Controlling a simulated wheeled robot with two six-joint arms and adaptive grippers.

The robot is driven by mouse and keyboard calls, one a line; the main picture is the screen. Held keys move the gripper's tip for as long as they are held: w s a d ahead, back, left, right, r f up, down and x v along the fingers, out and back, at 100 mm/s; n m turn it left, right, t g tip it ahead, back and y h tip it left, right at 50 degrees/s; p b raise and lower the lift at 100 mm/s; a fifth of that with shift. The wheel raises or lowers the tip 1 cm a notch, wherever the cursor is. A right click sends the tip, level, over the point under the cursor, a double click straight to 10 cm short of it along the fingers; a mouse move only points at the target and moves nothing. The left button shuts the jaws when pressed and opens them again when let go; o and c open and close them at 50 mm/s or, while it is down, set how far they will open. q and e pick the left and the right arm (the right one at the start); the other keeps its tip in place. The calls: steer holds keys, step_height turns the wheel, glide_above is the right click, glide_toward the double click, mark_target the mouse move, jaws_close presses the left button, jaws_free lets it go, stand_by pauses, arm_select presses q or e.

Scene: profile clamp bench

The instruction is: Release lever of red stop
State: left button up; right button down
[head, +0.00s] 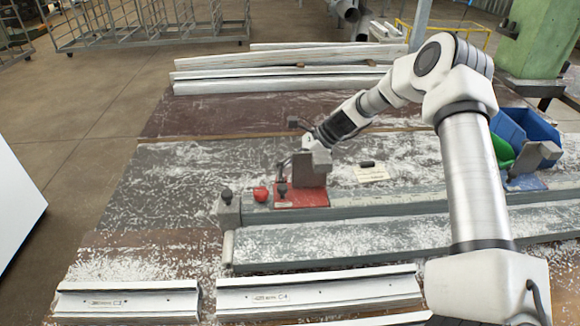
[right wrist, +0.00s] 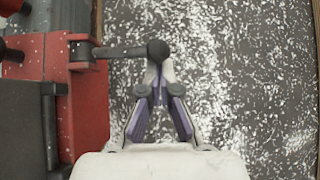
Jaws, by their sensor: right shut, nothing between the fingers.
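The red stop (head: 300,198) is clamped on the grey profile rail at the bench's middle, with a grey block on top. In the right wrist view its red body (right wrist: 88,110) is at the left. A dark lever (right wrist: 115,53) sticks out from it to the right and ends in a round black knob (right wrist: 158,48). My right gripper (right wrist: 157,72) is shut and empty, its fingertips meeting right at the knob and partly overlapped by it. I cannot tell whether they touch. In the head view my right gripper (head: 284,166) is beside the stop, small and partly hidden. My left gripper is not in view.
A red ball knob (head: 260,194) and a dark end clamp (head: 228,208) are left of the stop. A label plate (head: 371,173) lies behind the rail. Blue bins (head: 535,125) stand at the right. White profiles (head: 130,300) lie in front. White chips cover the bench.

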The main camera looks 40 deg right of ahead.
mark_target(281, 163)
steer(key=shift+r+t, duration=0.4)
steer(key=r+p, duration=0.2)
steer(key=p, duration=0.1)
steer(key=r+p, duration=0.1)
steer(key=shift+s+a+r+n+h+p, duration=0.2)
steer(key=shift+s+r+n+h+p, duration=0.1)
steer(key=shift+s+r, duration=0.05)
steer(key=shift+s+a+r+p, duration=0.3)
steer(key=shift+s+r+p, duration=0.25)
steer(key=shift+p, duration=0.35)
stand_by(0.4)
steer(key=shift+r, duration=0.1)
steer(key=v, duration=1.1)
steer(key=shift+s+d+r, duration=0.2)
steer(key=shift+s+d, duration=0.05)
